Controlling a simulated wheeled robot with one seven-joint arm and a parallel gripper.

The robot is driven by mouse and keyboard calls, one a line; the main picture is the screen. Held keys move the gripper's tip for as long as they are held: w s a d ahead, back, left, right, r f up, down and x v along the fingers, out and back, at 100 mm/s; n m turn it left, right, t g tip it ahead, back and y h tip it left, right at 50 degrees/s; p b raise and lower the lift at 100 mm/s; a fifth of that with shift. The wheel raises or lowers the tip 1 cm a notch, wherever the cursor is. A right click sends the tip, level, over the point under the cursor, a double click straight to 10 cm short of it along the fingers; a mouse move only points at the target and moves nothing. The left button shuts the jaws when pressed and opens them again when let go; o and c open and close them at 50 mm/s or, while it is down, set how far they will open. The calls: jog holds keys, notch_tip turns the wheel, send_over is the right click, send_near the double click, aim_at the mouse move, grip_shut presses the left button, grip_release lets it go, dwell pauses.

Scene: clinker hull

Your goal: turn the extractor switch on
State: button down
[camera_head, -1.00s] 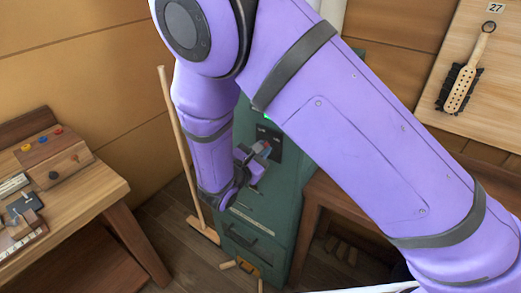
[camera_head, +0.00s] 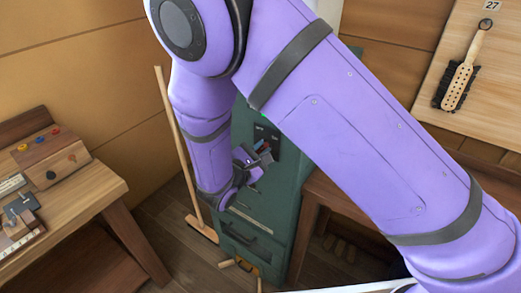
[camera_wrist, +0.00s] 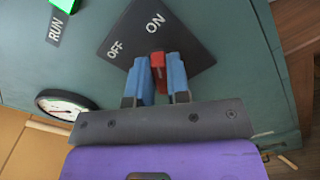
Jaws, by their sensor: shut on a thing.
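The extractor switch is a red lever (camera_wrist: 158,60) on a black plate (camera_wrist: 190,42) marked OFF and ON. In the wrist view my gripper (camera_wrist: 161,64) has its two blue fingers shut on the lever, one on each side. The lever stands near the ON lettering, but its base is partly hidden by the fingers. The plate sits on a green cabinet (camera_head: 270,205). In the head view my gripper (camera_head: 262,153) is at the plate, and my arm hides part of the cabinet. A green lamp (camera_wrist: 66,5) beside the RUN label is bright.
A round gauge (camera_wrist: 66,106) is beside the plate. A wooden-handled broom (camera_head: 180,140) leans left of the cabinet. A workbench (camera_head: 90,205) stands at left. A brush (camera_head: 463,75) hangs on a board at right. Wooden pieces lie on the floor by the cabinet.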

jog(key=c, duration=1.1)
grip_release()
jog(key=v, duration=1)
jog(key=shift+s+a, duration=0.25)
jog(key=shift+s, duration=0.1)
jog(key=shift+a, duration=0.1)
